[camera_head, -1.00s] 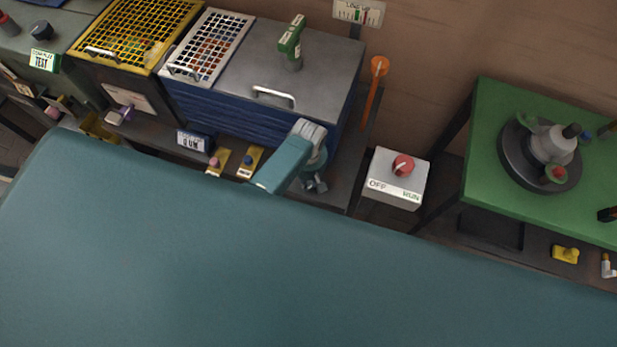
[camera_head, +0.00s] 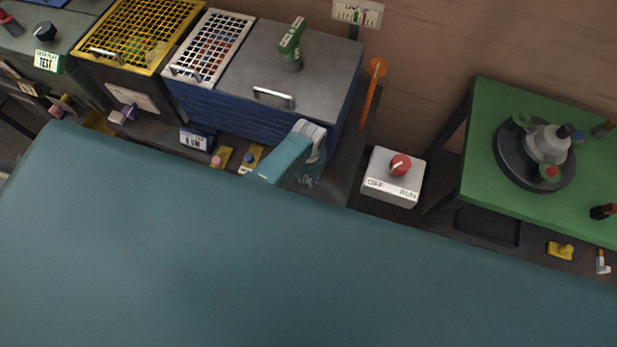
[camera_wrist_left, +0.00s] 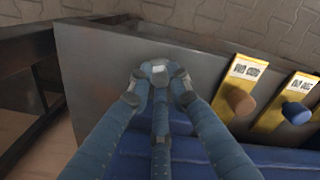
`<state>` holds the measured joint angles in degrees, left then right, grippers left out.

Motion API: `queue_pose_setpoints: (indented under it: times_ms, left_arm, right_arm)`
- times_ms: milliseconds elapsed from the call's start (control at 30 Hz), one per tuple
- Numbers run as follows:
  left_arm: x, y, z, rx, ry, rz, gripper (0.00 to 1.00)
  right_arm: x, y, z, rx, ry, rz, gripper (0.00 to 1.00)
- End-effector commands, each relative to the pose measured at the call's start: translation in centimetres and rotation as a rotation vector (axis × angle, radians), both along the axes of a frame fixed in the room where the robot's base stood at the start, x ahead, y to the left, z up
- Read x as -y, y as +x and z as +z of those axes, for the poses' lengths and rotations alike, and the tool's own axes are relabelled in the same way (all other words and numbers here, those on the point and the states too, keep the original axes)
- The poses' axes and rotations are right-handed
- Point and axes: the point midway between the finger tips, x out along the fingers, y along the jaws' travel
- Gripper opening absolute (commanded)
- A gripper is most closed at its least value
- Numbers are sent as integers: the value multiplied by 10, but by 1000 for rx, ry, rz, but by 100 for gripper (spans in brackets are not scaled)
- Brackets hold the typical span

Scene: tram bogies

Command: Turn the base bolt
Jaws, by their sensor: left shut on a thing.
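My left gripper (camera_head: 309,181) reaches down at the front right of the blue cabinet (camera_head: 250,112), over the dark ledge. In the left wrist view its fingers (camera_wrist_left: 158,88) come together on a small thing, mostly hidden by the fingertips. I take it for the base bolt; its shape does not show clearly. To the right in the wrist view, a brown knob (camera_wrist_left: 239,101) and a blue knob (camera_wrist_left: 296,113) stand on yellow labelled plates, apart from the fingers. My right gripper is in neither view.
A grey OFF/RUN box (camera_head: 394,187) with a red knob stands right of the cabinet. A green table (camera_head: 480,185) with a round dark fixture is farther right. An orange-headed tool (camera_head: 372,85) is upright by the cabinet. A yellow-grid crate (camera_head: 130,35) is at left.

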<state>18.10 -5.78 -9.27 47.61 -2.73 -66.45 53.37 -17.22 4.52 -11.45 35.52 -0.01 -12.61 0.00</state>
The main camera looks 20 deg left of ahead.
Motion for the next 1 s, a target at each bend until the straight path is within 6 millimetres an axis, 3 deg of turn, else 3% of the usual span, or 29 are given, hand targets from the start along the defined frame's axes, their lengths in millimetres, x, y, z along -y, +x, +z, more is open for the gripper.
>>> queue_pose_setpoints:
  times_ms: [333, 367, 467, 800, 1000]
  left_arm:
    - [0, -1, -1, -2, 1, -2, 0]
    - [0, -1, -1, -2, 1, -1, 20]
    - [0, -1, -1, -2, 1, -1, 37]
    - [0, 0, 2, 1, 1, -1, 37]
    - [0, 1, 21, 4, 0, 0, 37]
  right_arm:
    - [0, 0, 0, 0, 0, 0, 55]
    - [0, 0, 0, 0, 0, 0, 55]
    - [0, 0, 0, 0, 0, 0, 55]
    - [4, 2, 0, 2, -4, 2, 55]
    - [2, 1, 0, 1, -2, 1, 55]
